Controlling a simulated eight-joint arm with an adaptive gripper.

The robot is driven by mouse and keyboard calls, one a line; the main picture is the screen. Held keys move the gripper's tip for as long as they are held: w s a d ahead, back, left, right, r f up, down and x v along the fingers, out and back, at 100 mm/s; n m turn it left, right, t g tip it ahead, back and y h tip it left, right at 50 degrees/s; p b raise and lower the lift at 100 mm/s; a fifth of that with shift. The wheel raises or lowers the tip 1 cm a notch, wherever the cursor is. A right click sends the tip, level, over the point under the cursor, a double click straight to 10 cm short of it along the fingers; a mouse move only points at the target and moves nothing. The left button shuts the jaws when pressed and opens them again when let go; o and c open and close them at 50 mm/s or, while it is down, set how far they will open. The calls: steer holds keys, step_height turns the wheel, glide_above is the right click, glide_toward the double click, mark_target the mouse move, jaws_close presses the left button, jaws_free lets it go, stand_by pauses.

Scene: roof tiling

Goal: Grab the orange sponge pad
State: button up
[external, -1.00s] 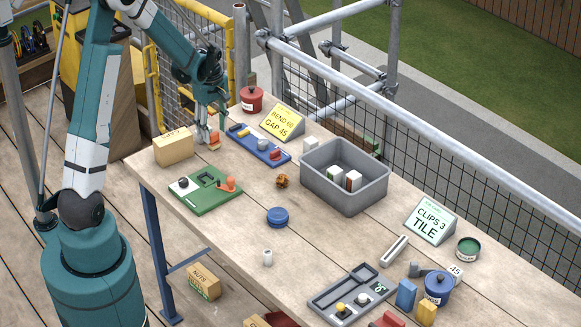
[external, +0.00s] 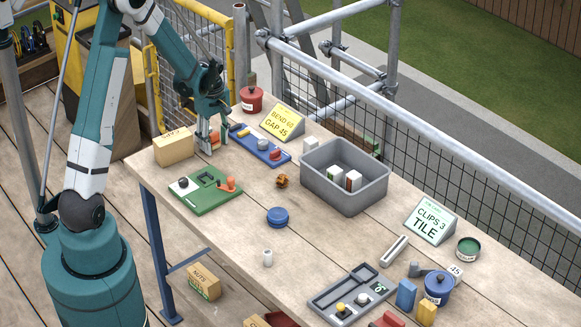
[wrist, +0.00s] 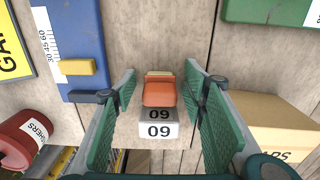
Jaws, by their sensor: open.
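The orange sponge pad (wrist: 164,93) shows in the wrist view between my two fingers, at a white block marked with a number (wrist: 158,130). A thin yellowish strip shows at its far edge. In the external view the orange pad (external: 215,141) is partly hidden by my fingers, at the table's far left end. My gripper (external: 209,148) is open and reaches down around the pad there. In the wrist view the fingers of my gripper (wrist: 161,88) stand on either side of the pad, with gaps on both sides.
A cardboard box (external: 173,147) stands close on the left of my gripper. A blue board (external: 262,150) lies close on the right, and a green board (external: 203,191) lies nearer the front. A red pot (external: 252,99) stands behind. A grey bin (external: 345,199) is farther right.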

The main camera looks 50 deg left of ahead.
mark_target(217, 135)
steer(key=c, duration=1)
steer(key=shift+r, duration=0.1)
steer(key=shift+r+p, duration=0.6)
steer(key=shift+r, duration=4.35)
